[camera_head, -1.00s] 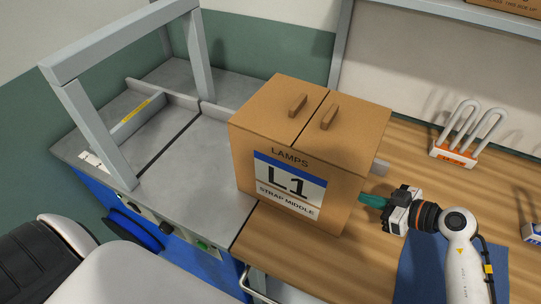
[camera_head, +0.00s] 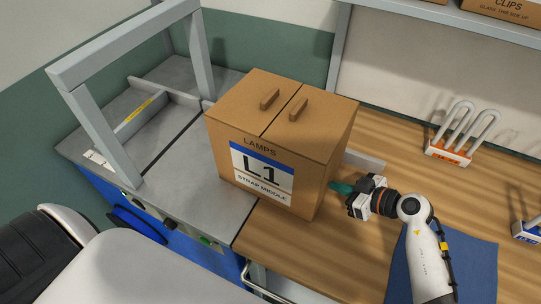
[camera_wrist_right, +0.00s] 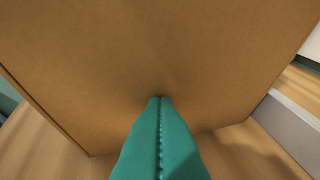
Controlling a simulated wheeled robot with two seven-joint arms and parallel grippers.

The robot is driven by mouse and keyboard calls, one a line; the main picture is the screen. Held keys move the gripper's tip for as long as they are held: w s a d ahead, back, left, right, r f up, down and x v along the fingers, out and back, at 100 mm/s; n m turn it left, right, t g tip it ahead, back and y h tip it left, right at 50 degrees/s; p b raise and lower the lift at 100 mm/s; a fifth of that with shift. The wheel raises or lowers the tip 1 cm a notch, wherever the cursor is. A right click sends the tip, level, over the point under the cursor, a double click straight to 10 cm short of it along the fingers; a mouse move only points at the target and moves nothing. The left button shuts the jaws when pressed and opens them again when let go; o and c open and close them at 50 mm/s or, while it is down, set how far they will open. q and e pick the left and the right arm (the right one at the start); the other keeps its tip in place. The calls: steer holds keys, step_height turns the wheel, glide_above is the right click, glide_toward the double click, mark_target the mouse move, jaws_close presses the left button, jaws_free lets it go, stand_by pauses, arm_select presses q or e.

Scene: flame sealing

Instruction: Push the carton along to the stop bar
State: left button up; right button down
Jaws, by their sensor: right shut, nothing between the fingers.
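The carton (camera_head: 265,135) is a brown box labelled LAMPS, L1, STRAP MIDDLE, with two small handles on top. It stands upright across the seam between the grey machine top (camera_head: 222,205) and the wooden bench. A low grey bar with a yellow strip (camera_head: 135,119) stands on the machine top, left of the carton and apart from it; it looks like the stop bar. My right gripper (camera_head: 338,187) is shut, its teal fingertips at the carton's right side. In the right wrist view the fingertips (camera_wrist_right: 160,99) meet the carton wall (camera_wrist_right: 165,50), with no clear gap. My left gripper is out of view.
A grey frame (camera_head: 104,125) arches over the machine's left part. A grey rail (camera_head: 365,160) lies behind the carton on the bench. A white-and-orange rack (camera_head: 448,152) stands at the back right. A blue mat (camera_head: 465,262) lies under my right arm.

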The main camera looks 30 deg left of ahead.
mark_target(328, 182)
steer(key=shift+a+p, duration=0.95)
steer(key=shift+a, duration=1.8)
steer(key=shift+a+p, duration=0.6)
steer(key=shift+a, duration=2.45)
steer(key=shift+d+p, duration=0.3)
steer(key=shift+d, duration=0.05)
steer(key=d+p, duration=0.2)
steer(key=d, duration=0.3)
steer(key=shift+w, duration=0.1)
steer(key=shift+d, duration=0.2)
